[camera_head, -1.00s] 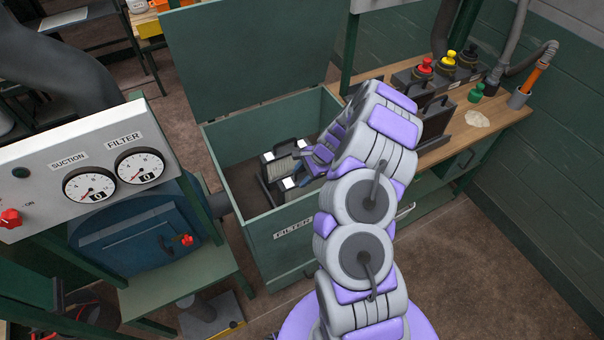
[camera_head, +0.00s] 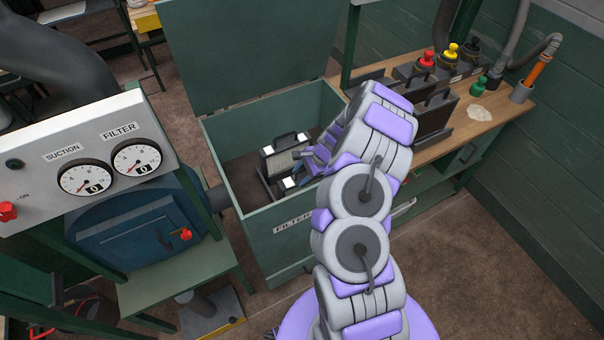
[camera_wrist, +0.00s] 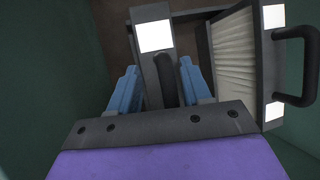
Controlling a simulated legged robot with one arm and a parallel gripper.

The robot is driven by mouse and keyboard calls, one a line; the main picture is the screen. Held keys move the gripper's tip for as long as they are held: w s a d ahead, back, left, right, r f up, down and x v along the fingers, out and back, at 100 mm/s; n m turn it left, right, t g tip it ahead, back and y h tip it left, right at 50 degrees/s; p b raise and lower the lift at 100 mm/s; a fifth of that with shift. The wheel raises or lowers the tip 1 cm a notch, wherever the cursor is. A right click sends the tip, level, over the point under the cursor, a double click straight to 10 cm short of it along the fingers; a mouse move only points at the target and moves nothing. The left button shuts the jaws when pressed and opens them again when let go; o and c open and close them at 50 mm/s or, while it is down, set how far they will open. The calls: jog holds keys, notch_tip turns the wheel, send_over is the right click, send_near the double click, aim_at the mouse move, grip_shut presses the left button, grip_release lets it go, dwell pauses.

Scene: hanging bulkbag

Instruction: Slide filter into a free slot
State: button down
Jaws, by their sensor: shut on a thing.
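My gripper (camera_wrist: 161,88) has its blue fingers on either side of the dark handle (camera_wrist: 167,80) of one filter, which has a white label (camera_wrist: 155,36). That filter is inside the open green bin marked FILTER (camera_head: 262,245). A second filter (camera_wrist: 234,50) with pale pleats, white labels and a dark handle is to the right in the wrist view. In the head view, a filter (camera_head: 288,160) shows in the bin beside my gripper (camera_head: 304,174). My arm hides the bin's right part. I cannot make out a free slot.
The bin's lid (camera_head: 250,50) stands open behind it. To the right, a wooden bench (camera_head: 500,118) carries dark upright plates with handles (camera_head: 432,115), and red, yellow and black knobs. At left are a gauge panel (camera_head: 60,150) and a blue drum (camera_head: 130,235).

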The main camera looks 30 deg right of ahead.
jog(key=shift+c, duration=2.1)
grip_release()
jog(key=p+v, duration=0.3)
jog(key=v, duration=1.4)
jog(key=shift+d, duration=0.15)
jog(key=shift+r, duration=0.2)
